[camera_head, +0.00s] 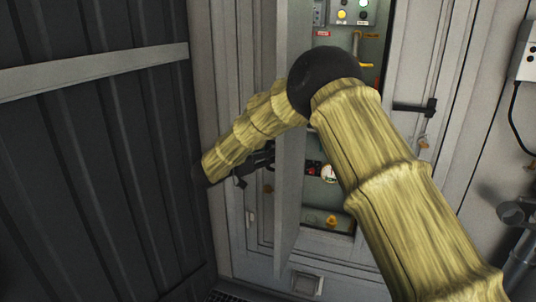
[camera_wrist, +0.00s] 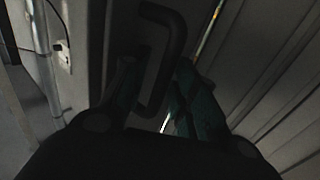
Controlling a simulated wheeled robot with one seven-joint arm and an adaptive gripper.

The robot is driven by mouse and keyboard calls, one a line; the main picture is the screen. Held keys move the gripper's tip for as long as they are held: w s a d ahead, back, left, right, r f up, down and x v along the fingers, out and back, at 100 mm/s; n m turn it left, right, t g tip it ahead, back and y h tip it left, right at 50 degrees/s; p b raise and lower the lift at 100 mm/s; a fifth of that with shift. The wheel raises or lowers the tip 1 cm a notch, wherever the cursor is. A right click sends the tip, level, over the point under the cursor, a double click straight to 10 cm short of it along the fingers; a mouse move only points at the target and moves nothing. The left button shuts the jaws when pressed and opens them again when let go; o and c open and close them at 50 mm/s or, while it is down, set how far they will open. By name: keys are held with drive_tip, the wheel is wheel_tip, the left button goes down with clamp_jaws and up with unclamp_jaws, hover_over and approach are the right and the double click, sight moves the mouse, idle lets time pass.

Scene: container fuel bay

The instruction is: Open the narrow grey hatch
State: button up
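The narrow grey hatch (camera_head: 291,150) stands swung open, seen nearly edge-on in the head view, and the lit cabinet interior shows to its right. My gripper (camera_head: 258,160) is on the left side of the hatch, dark and partly hidden by my yellow-sleeved arm. In the wrist view, a dark bent handle (camera_wrist: 178,40) reaches down between the two fingers of my gripper (camera_wrist: 157,75). The fingers are spread, with a gap beside the handle bar; whether one touches it is too dark to tell.
Inside the cabinet are a panel with lit buttons (camera_head: 352,12) and an orange knob (camera_head: 332,220). A closed grey door with a black handle (camera_head: 414,107) is to the right. A dark ribbed wall (camera_head: 100,160) fills the left, close to my gripper.

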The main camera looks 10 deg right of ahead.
drive_tip(key=shift+s+a, duration=0.1)
drive_tip(key=shift+a, duration=0.1)
drive_tip(key=v, duration=1.1)
drive_tip(key=shift+s+a, duration=0.15)
drive_tip(key=shift+a, duration=0.2)
